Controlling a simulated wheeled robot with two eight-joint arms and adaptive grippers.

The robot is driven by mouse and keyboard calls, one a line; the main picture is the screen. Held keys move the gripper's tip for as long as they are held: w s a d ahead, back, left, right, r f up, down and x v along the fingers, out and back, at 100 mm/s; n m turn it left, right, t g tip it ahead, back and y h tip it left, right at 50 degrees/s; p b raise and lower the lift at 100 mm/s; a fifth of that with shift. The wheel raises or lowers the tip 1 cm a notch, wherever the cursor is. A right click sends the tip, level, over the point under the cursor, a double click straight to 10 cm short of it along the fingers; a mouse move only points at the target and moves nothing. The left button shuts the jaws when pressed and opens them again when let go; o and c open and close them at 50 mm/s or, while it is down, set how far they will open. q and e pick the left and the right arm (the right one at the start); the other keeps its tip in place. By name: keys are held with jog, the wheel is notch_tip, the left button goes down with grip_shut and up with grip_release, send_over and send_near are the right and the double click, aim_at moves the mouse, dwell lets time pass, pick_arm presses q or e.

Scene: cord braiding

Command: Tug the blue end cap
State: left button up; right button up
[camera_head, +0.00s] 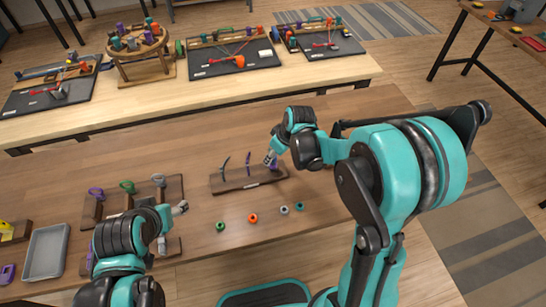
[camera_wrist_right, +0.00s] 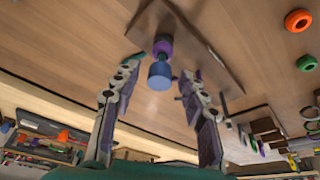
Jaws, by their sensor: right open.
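The blue end cap (camera_wrist_right: 159,77) shows in the right wrist view, below a purple piece (camera_wrist_right: 162,48) at the brown board (camera_wrist_right: 185,50). My right gripper (camera_wrist_right: 161,80) is open, with one finger on each side of the cap; I cannot tell whether either touches it. In the head view, my right gripper (camera_head: 271,158) is at the right part of the board (camera_head: 228,184), and I cannot make out the cap there. A dark curved cord and a purple one stand up from the board. My left gripper (camera_head: 180,208) is low at the left; its fingers are too small to read.
A grey tray (camera_head: 45,252) and a rack with coloured loops (camera_head: 115,205) are at the left. The table behind the board is clear.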

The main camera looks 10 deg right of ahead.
jog(key=c, duration=0.9)
jog(key=shift+f, duration=0.15)
jog(key=shift+c, duration=0.4)
jog(key=o, duration=1.1)
jog(key=shift+o, duration=0.2)
jog(key=shift+o, duration=1.3)
jog(key=p+v, duration=0.4)
jog(key=v, duration=0.2)
